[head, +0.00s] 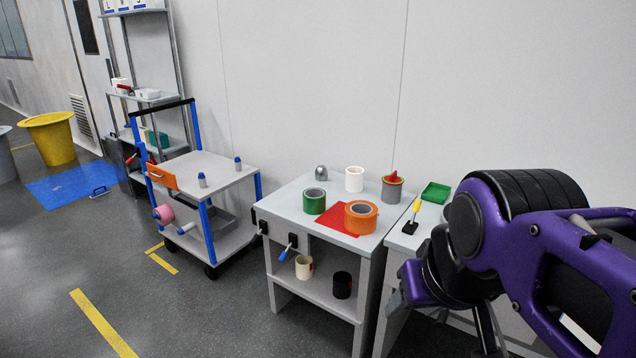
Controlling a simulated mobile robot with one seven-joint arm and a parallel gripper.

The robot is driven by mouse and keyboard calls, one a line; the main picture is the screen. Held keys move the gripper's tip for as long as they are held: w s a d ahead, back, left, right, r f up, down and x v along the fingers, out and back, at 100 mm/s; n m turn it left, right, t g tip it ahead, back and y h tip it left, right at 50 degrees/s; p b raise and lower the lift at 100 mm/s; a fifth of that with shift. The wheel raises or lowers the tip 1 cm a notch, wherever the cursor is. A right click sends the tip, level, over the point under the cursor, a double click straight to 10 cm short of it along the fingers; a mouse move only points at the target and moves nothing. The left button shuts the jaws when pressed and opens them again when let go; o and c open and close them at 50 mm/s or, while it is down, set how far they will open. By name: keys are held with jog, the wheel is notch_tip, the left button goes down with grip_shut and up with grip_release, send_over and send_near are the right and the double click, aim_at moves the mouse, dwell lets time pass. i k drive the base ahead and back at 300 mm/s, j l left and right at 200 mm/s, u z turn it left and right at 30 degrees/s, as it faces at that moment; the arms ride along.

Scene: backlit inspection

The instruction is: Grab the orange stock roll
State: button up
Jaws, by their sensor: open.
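The orange stock roll (360,225) lies flat on the small grey table, with its hole facing up. It rests on the right part of a red sheet (334,219). A green roll (314,205) stands to its left and a white roll (354,181) behind it. My gripper (441,325) is at the lower right, open, on the end of my purple arm. It is in front of and to the right of the table, well apart from the orange roll. Its fingers are partly hidden and hard to make out.
A grey cup with a red item (392,190), a green tray (435,193) and a yellow-handled tool (412,216) lie to the right. A metal dome (321,173) stands at the back. A blue-framed cart (208,172) is on the left. Open floor lies in front.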

aim_at(360, 217)
jog(key=i+j+z, duration=0.3)
jog(key=i+j, duration=1.05)
jog(key=i, duration=0.05)
